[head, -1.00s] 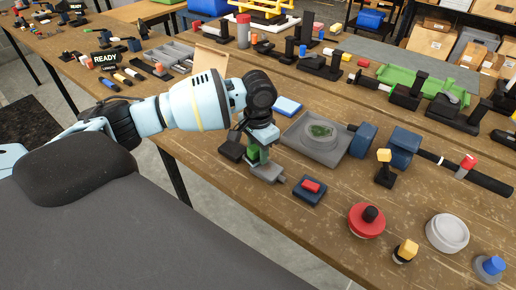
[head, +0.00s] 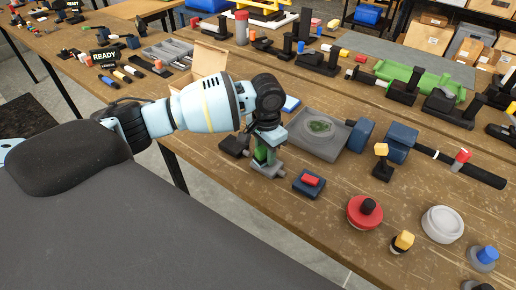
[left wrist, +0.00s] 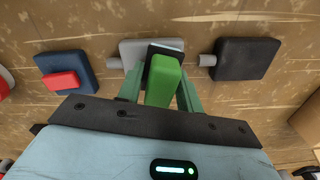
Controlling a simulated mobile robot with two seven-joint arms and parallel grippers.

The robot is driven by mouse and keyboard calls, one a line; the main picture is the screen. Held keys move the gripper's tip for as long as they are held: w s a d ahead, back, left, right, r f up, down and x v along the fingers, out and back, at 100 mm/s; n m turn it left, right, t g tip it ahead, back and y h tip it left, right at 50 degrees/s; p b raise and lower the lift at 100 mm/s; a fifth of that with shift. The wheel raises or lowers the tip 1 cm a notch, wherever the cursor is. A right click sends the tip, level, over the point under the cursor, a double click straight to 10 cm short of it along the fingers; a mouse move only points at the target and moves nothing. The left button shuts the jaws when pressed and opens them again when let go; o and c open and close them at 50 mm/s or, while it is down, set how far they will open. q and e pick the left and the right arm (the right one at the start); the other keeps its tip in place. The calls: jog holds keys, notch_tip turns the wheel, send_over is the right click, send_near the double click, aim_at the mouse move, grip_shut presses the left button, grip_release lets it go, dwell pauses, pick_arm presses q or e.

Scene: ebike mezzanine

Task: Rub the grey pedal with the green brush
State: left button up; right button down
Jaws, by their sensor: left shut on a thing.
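My left gripper (head: 266,152) points down and is shut on the green brush (left wrist: 163,82), which also shows between its fingers in the head view (head: 261,153). The grey pedal (left wrist: 134,48) lies on the bench under the brush. In the head view the pedal (head: 268,171) is partly covered by the gripper. The brush's lower end is at the pedal, but I cannot tell whether they touch. My right gripper is not in view.
A black pedal (left wrist: 246,59) lies right beside it in the wrist view. A blue block with a red top (head: 309,182) is on the other side. A grey tray (head: 318,137), red knob (head: 362,219) and white round dish (head: 442,224) stand nearby on the bench.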

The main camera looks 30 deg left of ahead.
aim_at(278, 168)
pick_arm(q)
jog(key=shift+d+r, duration=0.1)
jog(key=shift+d, duration=0.45)
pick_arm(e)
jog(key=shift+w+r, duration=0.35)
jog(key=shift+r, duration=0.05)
pick_arm(q)
jog(key=shift+d, duration=0.1)
jog(key=shift+s+d+p, duration=0.15)
jog(key=shift+d+p, duration=0.25)
jog(key=shift+d, duration=0.4)
jog(key=shift+s+d+f, duration=0.1)
jog(key=shift+d+f, duration=0.2)
jog(key=shift+d, duration=0.55)
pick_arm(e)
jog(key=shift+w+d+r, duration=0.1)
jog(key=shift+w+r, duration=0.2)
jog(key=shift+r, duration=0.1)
pick_arm(q)
jog(key=shift+a+r, duration=0.1)
jog(key=shift+w+a+r, duration=0.1)
jog(key=shift+w+a, duration=0.1)
jog(key=shift+a, duration=1.5)
